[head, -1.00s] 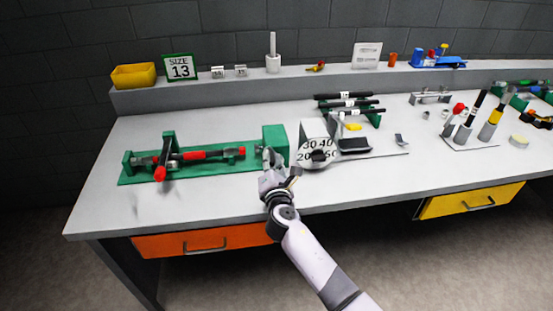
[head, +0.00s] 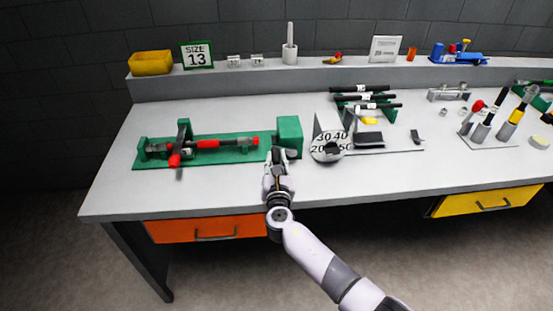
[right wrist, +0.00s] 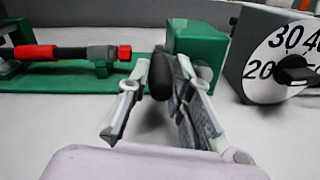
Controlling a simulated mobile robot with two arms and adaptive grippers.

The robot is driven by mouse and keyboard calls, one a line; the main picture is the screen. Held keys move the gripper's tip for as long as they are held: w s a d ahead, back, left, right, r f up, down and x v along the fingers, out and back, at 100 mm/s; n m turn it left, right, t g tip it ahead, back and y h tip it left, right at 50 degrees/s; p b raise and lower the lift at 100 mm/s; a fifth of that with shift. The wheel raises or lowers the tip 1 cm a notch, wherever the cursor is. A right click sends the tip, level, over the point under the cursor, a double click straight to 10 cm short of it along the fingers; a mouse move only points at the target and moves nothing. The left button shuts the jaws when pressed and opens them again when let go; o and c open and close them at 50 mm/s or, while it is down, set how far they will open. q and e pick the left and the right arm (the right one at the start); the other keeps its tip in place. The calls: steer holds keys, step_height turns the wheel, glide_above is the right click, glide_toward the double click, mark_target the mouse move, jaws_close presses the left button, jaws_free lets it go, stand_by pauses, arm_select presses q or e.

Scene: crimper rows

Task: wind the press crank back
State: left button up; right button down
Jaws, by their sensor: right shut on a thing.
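The green press (head: 205,163) lies on the bench at left, with a red and black bar (head: 212,143) along it and a green block (head: 290,133) at its right end. In the right wrist view the block (right wrist: 197,45) stands just beyond my fingers. My right gripper (head: 280,160) is in front of the block. In the right wrist view my right gripper (right wrist: 160,82) is shut on a black cylindrical grip (right wrist: 160,77), which looks like the crank's handle. The rest of the crank is mostly hidden by the fingers. My left gripper is not in view.
A dial box (head: 330,147) stands close right of the block. A red-knobbed lever (head: 174,160) crosses the press at left. Racked black bars (head: 362,97) and upright tools (head: 485,128) stand farther right. The bench front (head: 215,200) is clear.

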steer(key=shift+f, duration=0.25)
steer(key=c, duration=1.8)
jaws_free()
steer(key=shift+o, duration=0.6)
steer(key=shift+r, duration=0.1)
steer(key=shift+s, duration=0.15)
steer(key=s, duration=1.1)
steer(key=shift+s+r, duration=0.15)
steer(key=shift+s, duration=0.25)
steer(key=shift+a, duration=0.1)
